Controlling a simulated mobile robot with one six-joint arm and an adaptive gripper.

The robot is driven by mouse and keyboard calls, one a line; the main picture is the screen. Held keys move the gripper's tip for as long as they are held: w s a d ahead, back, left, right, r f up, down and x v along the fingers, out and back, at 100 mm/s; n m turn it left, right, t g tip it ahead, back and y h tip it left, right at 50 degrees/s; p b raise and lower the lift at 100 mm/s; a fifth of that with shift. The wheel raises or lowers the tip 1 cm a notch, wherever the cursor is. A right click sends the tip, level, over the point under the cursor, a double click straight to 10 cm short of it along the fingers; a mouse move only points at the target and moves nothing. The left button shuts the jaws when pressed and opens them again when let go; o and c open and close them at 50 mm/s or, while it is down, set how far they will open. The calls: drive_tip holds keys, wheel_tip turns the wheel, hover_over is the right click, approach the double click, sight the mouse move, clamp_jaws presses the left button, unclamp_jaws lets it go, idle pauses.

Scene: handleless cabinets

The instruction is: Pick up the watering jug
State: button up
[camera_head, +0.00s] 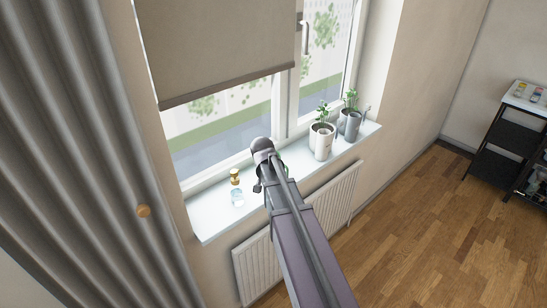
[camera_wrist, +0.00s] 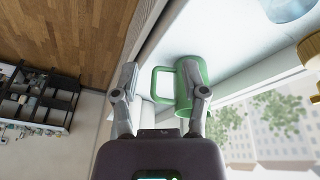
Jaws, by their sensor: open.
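The green watering jug (camera_wrist: 196,72) stands out in the wrist view, with its looped handle (camera_wrist: 154,84) towards the left. My gripper (camera_wrist: 160,84) is open. Its left finger is to the left of the handle, and its right finger overlaps the jug's body in the picture. The handle shows between the two fingers; whether either finger touches the jug I cannot tell. In the head view my arm hides nearly all of the jug, with only a sliver of green (camera_head: 281,154) beside the arm's end.
The white windowsill (camera_head: 211,222) bears a glass jar (camera_head: 237,197) left of my arm and two potted plants (camera_head: 321,142) to the right. A radiator (camera_head: 341,198) is below. A grey curtain (camera_head: 95,150) hangs at left. A black shelf cart (camera_head: 508,140) stands far right.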

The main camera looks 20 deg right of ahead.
drive_tip(key=w+d+r+m+h+p, duration=0.1)
drive_tip(key=w+d+r+m+p, duration=0.1)
drive_tip(key=w+d+r+m, duration=0.1)
drive_tip(key=w+d+r, duration=0.1)
drive_tip(key=w+d, duration=0.1)
drive_tip(key=d, duration=0.1)
drive_tip(key=shift+w+r+t+p, duration=0.3)
drive_tip(key=shift+w+r+p, duration=0.05)
drive_tip(key=shift+w+r, duration=0.05)
drive_tip(key=shift+d+f, duration=0.1)
drive_tip(key=b+x, duration=0.8)
drive_tip(key=shift+f, duration=0.2)
drive_tip(key=shift+w+d, duration=0.1)
drive_tip(key=shift+b+x, duration=2.35)
drive_tip(key=shift+x, duration=0.25)
drive_tip(key=shift+w+d+r, duration=0.1)
drive_tip(key=shift+w, duration=0.1)
clamp_jaws()
